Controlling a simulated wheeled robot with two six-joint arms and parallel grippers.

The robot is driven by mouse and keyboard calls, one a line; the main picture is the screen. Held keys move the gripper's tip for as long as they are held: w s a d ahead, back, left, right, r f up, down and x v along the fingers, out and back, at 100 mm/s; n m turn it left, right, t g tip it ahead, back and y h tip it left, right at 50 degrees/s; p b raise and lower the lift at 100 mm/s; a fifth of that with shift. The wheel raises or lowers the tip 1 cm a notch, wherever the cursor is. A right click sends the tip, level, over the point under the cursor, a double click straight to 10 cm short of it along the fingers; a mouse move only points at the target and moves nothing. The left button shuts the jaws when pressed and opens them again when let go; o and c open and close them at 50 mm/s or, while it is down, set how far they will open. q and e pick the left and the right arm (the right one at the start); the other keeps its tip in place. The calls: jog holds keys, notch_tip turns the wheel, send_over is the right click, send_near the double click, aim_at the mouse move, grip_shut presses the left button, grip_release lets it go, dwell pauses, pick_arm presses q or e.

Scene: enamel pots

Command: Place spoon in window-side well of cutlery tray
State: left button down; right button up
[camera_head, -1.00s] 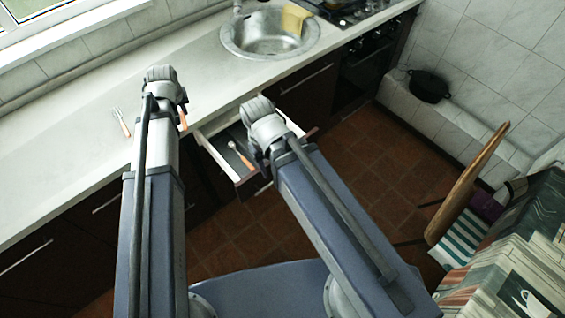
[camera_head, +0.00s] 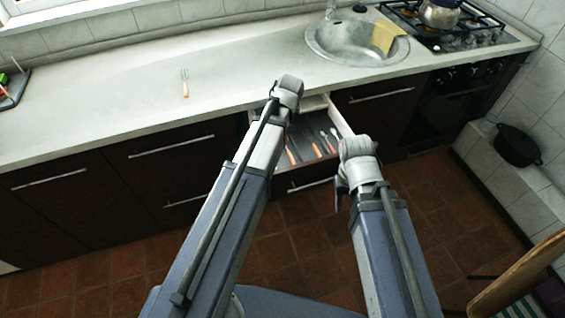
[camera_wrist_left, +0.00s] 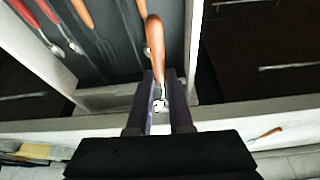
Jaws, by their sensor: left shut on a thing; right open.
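The spoon (camera_wrist_left: 154,45), orange-handled, is held in my left gripper (camera_wrist_left: 160,103), its handle sticking out past the fingertips over the open drawer. The fingers cover part of its metal end. In the head view, my left gripper (camera_head: 286,92) is above the drawer's left part, and the spoon is hidden there. The dark grey cutlery tray (camera_wrist_left: 95,72) lies in the drawer and holds several pieces with red or orange handles. The tray also shows in the head view (camera_head: 318,122). My right gripper (camera_head: 342,182) is open and empty, at the drawer's right front.
A fork (camera_head: 184,84) lies on the pale counter (camera_head: 90,95), left of the drawer. The drawer's right wall (camera_head: 341,116) stands close to my right arm. A sink (camera_head: 355,40) and stove (camera_head: 455,30) are at the back right. A black pot (camera_head: 517,146) sits on the ledge at right.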

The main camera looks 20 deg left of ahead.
pick_arm(q)
jog(key=shift+f+n+b, duration=0.3)
jog(key=shift+f+b, duration=0.15)
jog(key=shift+f, duration=0.45)
pick_arm(e)
jog(key=shift+f, duration=0.9)
pick_arm(q)
notch_tip(320, 180, down, 10)
jog(key=b, duration=1)
jog(key=shift+f, duration=0.1)
pick_arm(e)
notch_tip(320, 180, down, 10)
